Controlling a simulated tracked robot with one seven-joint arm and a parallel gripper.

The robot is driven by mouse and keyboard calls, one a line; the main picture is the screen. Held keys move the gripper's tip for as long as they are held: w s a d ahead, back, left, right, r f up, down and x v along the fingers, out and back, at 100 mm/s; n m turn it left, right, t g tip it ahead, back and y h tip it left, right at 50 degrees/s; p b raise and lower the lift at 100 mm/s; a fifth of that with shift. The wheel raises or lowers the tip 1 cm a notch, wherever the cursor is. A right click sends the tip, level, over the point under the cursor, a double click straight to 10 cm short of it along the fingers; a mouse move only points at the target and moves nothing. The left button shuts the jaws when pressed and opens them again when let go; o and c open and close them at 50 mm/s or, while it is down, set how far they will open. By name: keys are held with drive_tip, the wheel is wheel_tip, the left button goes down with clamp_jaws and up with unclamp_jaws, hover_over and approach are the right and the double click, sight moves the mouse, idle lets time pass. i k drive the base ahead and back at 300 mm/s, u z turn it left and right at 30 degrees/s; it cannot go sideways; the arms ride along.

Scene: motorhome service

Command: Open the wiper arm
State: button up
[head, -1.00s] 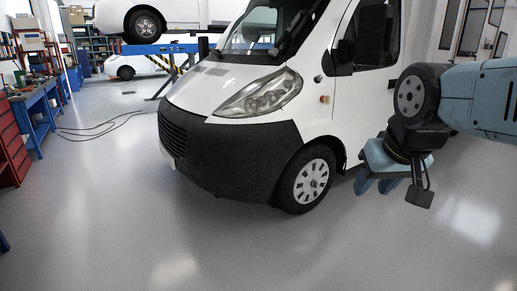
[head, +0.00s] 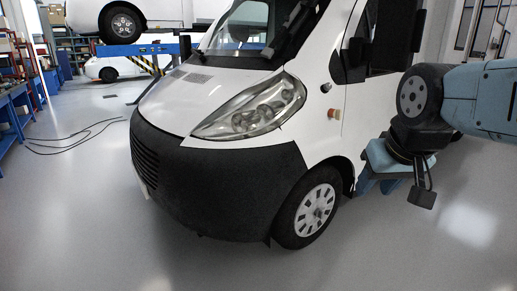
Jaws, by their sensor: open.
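The white motorhome (head: 180,105) stands in the middle of the head view, its dark front bumper towards me. Its dark windshield (head: 241,27) is at the top. A dark wiper shape (head: 291,30) seems to lie along the windshield's base, but it is too small and dark to make out clearly. My gripper (head: 378,184) hangs at the right, pointing down, beside the motorhome's front wheel and well away from the windshield. It is open, with nothing seen between its fingers.
The motorhome's front wheel (head: 308,208) and side mirror (head: 398,32) are near my arm. A blue lift (head: 150,49) with another vehicle stands behind. Workbenches (head: 14,105) line the left. A black cable (head: 75,143) lies on the floor. The front floor is clear.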

sight(267, 53)
drive_tip(key=i, duration=2.75)
drive_tip(key=u, duration=0.05)
